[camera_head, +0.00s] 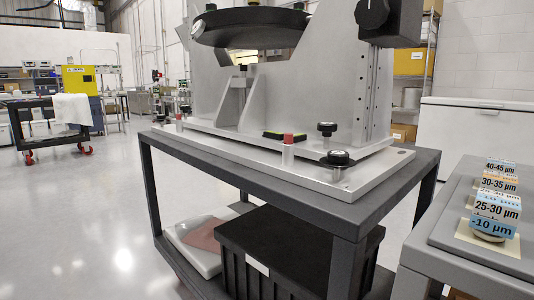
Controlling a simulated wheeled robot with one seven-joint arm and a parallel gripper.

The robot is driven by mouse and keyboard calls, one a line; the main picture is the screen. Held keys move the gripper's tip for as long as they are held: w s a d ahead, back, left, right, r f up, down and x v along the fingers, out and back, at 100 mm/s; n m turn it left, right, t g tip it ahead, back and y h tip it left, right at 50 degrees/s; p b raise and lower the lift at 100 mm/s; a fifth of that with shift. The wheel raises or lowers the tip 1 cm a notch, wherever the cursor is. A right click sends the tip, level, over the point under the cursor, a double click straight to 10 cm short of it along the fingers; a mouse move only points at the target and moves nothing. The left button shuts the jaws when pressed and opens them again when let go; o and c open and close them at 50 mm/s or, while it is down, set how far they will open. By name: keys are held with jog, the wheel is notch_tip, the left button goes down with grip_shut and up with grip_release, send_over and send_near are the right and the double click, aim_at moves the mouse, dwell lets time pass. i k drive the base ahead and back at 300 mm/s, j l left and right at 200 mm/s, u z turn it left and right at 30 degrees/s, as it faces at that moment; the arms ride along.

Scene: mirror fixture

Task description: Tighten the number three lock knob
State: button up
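The mirror fixture (225,95) stands on a pale metal base plate (255,150) on a dark cart, with a round black-rimmed mirror (250,27) near its top. A larger black knob (372,13) is on the upright at upper right. I cannot read any number, so I cannot tell which is number three. Another small dark knob (160,118) shows at the left end. My gripper is not in view.
The dark cart (345,200) holds a black crate (290,255) below. A grey bench (470,262) with labelled blocks (497,207) stands at right. Floor (80,220) is clear at left.

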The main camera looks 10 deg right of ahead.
aim_at(161, 118)
jog(key=i+j, duration=0.2)
jog(key=j, duration=0.15)
jog(key=i+j, duration=0.25)
jog(key=j, duration=0.15)
jog(key=i+j, duration=0.2)
jog(key=j, duration=0.15)
jog(key=i+j, duration=0.2)
jog(key=j, duration=0.2)
jog(key=i+j, duration=0.25)
jog(key=j, duration=0.1)
